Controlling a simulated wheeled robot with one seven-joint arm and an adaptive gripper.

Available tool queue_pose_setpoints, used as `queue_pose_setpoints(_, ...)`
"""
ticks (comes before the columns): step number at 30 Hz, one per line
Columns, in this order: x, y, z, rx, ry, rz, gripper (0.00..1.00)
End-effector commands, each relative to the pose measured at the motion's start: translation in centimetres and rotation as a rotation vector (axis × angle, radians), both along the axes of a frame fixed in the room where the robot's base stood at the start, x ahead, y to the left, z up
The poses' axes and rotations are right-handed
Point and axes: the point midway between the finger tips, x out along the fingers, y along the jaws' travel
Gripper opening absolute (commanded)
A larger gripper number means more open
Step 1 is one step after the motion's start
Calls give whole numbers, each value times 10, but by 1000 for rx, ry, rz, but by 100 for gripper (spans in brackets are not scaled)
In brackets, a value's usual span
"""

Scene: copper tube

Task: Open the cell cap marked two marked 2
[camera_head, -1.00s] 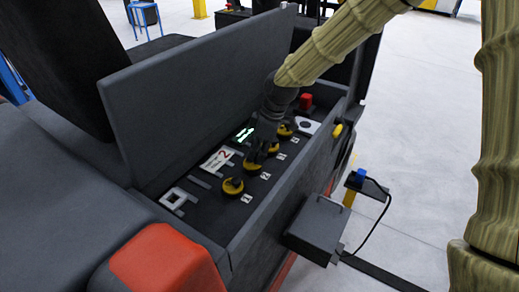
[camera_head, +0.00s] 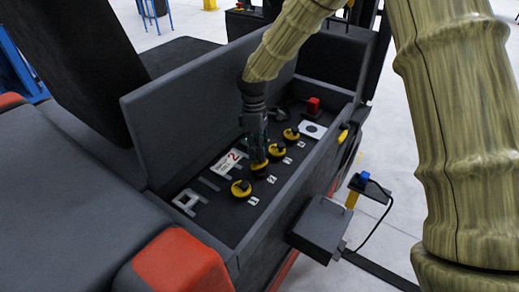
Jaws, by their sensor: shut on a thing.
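A row of yellow and black cell caps lies in the dark open battery compartment (camera_head: 222,222). The nearest cap (camera_head: 240,188) is free. My gripper (camera_head: 258,160) points down, almost upright, and is shut on the second cap from the near end (camera_head: 260,168), partly hiding it. That cap still sits at the panel. Two more caps, the third (camera_head: 277,150) and the far one (camera_head: 291,133), lie behind it. Small white number labels, such as the one beside the gripped cap (camera_head: 271,180), are too small to read. A white card with a red 2 (camera_head: 230,160) lies left of my gripper.
The raised dark cover (camera_head: 180,125) stands left of the caps. A red block (camera_head: 313,105) and a white plate with a dark circle (camera_head: 312,129) lie at the far end. A dark box (camera_head: 322,228) and a blue-topped part with a cable (camera_head: 363,177) are outside, right.

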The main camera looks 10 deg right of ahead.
Motion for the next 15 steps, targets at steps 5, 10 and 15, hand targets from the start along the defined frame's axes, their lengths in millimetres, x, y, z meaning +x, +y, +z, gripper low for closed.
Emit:
queue_pose_setpoints(5,0,0,0,-2,1,0,0)
queue_pose_setpoints(10,0,0,0,-2,1,0,0)
queue_pose_setpoints(15,0,0,0,-1,0,0,48)
